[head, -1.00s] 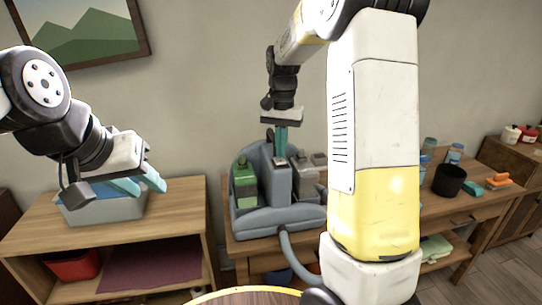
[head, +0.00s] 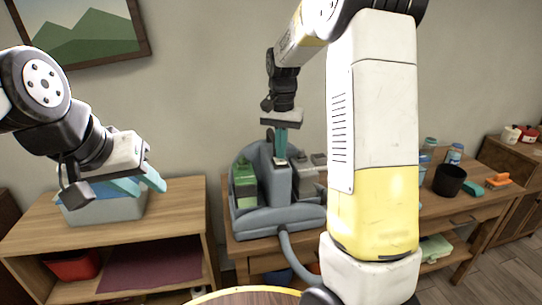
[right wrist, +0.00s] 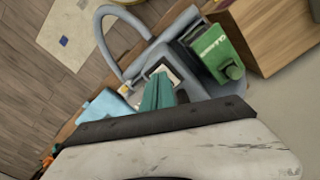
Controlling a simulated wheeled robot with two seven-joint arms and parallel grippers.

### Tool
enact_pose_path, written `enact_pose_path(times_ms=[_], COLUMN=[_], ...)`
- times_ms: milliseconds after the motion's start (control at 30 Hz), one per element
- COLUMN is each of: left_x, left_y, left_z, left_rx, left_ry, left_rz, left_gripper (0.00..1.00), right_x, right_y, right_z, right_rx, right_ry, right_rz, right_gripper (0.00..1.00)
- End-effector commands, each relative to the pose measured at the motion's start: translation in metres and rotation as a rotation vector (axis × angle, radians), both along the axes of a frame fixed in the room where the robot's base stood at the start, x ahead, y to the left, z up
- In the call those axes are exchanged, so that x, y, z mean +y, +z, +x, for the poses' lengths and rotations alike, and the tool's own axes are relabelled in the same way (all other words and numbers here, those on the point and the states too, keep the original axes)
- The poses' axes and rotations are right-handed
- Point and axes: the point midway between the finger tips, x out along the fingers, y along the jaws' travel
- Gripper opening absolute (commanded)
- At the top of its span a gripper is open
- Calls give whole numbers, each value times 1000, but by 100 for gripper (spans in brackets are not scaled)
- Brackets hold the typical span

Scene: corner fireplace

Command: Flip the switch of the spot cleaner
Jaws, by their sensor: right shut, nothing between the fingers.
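The spot cleaner (head: 277,219) is a grey machine with a green tank (head: 244,186) on its left and a pale tank on its right. It stands on the wooden table, and its top panel with a small pale-edged plate (right wrist: 163,72) shows in the right wrist view. My right gripper (head: 281,155) points down with teal fingers shut and empty, at the top of the central housing. In the right wrist view its fingertips (right wrist: 158,78) overlap the plate; contact is unclear and the switch is largely hidden. My left gripper (head: 142,184) is open and empty, far left of the cleaner.
A grey-blue bin (head: 101,211) stands on the left shelf, behind my left gripper. A grey hose (head: 287,253) hangs from the cleaner's front. A black cup (head: 449,181), jars and small teal and orange items stand on the table to the right.

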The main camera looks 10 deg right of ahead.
Motion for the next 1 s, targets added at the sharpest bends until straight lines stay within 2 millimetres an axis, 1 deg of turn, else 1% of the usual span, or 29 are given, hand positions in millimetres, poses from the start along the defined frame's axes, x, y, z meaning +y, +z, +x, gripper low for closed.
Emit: enact_pose_path(times_ms=[1000], left_x=[0], left_y=[0], left_z=[0], left_rx=[0], left_ry=[0], left_rz=[0], left_gripper=[36], right_x=[0], right_y=[-14], right_z=[0], right_rx=[0], right_ry=[0], right_rz=[0], right_gripper=[0])
